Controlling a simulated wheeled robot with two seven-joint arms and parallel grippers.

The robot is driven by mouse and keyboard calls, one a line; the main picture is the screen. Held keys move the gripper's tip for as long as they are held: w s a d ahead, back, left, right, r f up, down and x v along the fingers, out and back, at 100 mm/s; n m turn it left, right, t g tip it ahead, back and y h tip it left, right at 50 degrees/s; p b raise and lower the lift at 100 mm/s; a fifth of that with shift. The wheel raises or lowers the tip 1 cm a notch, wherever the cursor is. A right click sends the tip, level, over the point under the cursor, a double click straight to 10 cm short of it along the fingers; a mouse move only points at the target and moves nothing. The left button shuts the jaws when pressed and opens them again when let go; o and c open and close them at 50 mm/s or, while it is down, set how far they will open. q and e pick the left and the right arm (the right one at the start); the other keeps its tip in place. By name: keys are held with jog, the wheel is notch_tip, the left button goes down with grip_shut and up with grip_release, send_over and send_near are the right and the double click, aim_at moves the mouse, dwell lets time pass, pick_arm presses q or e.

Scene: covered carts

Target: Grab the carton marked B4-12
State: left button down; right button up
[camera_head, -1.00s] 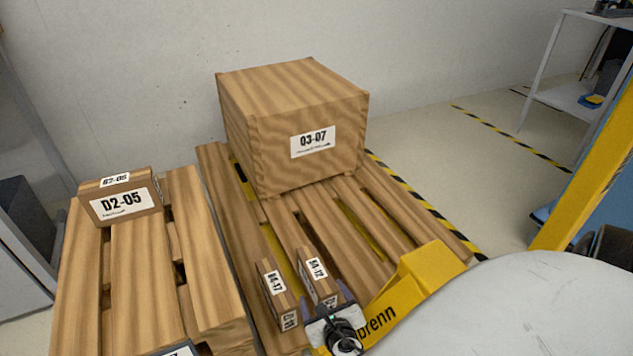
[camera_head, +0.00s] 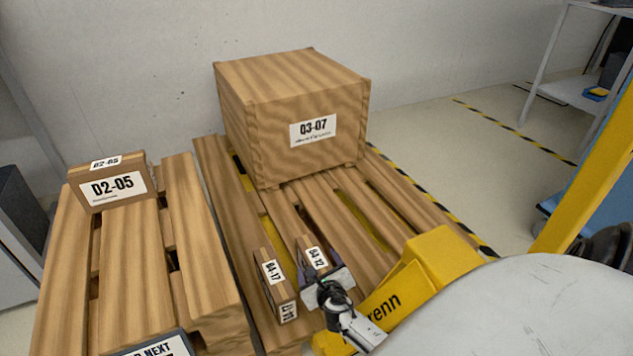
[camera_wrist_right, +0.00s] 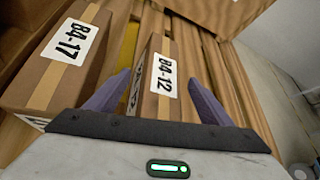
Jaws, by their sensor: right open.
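The carton marked B4-12 (camera_head: 311,257) is a small narrow brown box on the right pallet (camera_head: 215,190). In the right wrist view the carton (camera_wrist_right: 158,98) lies between the two spread fingers of my right gripper (camera_wrist_right: 152,98). The left finger is close to the carton's left side; a gap shows on the right. In the head view my right gripper (camera_head: 328,286) covers the carton's near end. Whether the fingers touch the carton I cannot tell. My left gripper is not in view.
A similar carton marked B4-17 (camera_head: 273,278) stands close on the left. A large box marked 03-07 (camera_head: 310,150) sits behind. A yellow pallet jack (camera_head: 440,262) is at the right.

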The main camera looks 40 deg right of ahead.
grip_shut()
dwell(0.3)
jog(key=shift+r, duration=0.2)
